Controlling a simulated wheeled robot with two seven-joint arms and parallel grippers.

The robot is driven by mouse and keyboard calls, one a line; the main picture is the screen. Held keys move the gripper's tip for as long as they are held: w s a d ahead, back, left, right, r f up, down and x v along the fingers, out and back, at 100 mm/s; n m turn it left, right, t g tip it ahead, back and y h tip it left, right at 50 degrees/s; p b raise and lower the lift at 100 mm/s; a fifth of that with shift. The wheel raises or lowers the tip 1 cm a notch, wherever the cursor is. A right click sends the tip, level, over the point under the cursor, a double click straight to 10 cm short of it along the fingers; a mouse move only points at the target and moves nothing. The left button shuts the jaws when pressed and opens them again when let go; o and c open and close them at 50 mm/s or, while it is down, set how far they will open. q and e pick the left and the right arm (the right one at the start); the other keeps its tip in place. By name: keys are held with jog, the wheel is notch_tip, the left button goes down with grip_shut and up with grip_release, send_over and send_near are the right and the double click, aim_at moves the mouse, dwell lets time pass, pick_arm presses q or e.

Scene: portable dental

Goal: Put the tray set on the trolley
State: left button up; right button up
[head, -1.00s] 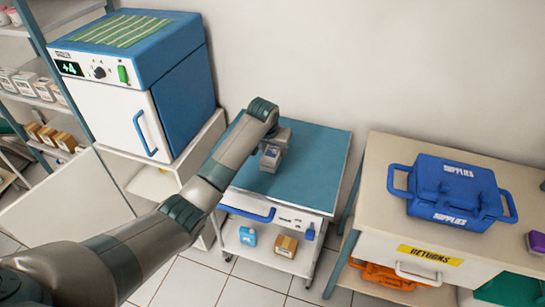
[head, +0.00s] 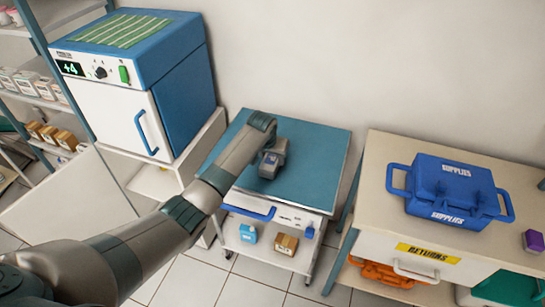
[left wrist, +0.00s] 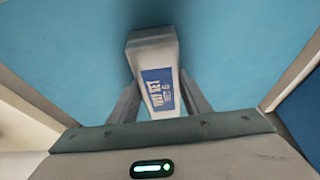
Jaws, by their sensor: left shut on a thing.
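The tray set (left wrist: 155,75) is a small grey-white packet with a blue label, seen in the left wrist view between the fingers of my left gripper (left wrist: 158,95). The gripper is shut on it. In the head view my left gripper (head: 270,168) is over the blue top of the trolley (head: 310,190), near its middle left. The tray set is hidden behind the gripper in the head view now. In the wrist view the blue surface lies behind the packet; I cannot tell whether they touch. My right gripper is not in view.
A blue and white cabinet with a +4 display (head: 150,80) stands left of the trolley. A counter with a blue supplies box (head: 455,190) is at the right. The trolley's lower shelf holds a blue container (head: 248,233) and a brown box (head: 285,243). The trolley's top is otherwise bare.

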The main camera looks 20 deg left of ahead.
pick_arm(q)
jog(key=shift+f, duration=0.1)
jog(key=o, duration=1.3)
jog(key=b+v, duration=0.1)
jog(key=v, duration=1.1)
